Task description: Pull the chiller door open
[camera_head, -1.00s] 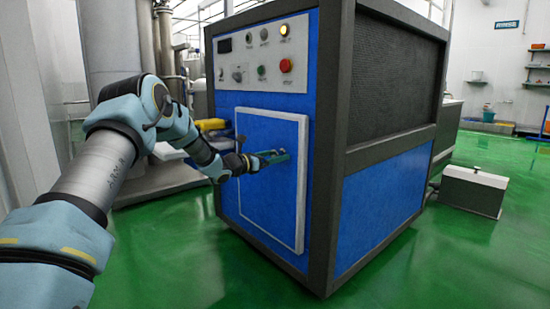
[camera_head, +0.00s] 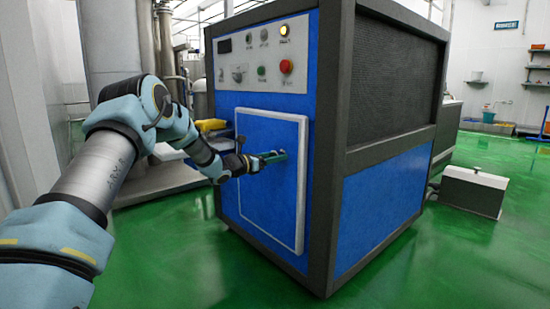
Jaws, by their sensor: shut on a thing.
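The chiller (camera_head: 395,215) is a large blue cabinet with a dark grey frame in the middle of the view. Its door (camera_head: 268,210) is a blue panel with a pale rim on the front face, below the control panel. The door looks closed and flush in its frame. My gripper (camera_head: 272,158) reaches in from the left and is shut on the door handle (camera_head: 283,153), near the door's upper right part. The fingers hide much of the handle.
The control panel (camera_head: 262,55) with knobs, a red button and a lit lamp sits above the door. A grey box (camera_head: 473,191) stands on the floor at the right. Green floor (camera_head: 200,270) in front of the chiller is clear. Steel tanks stand behind at the left.

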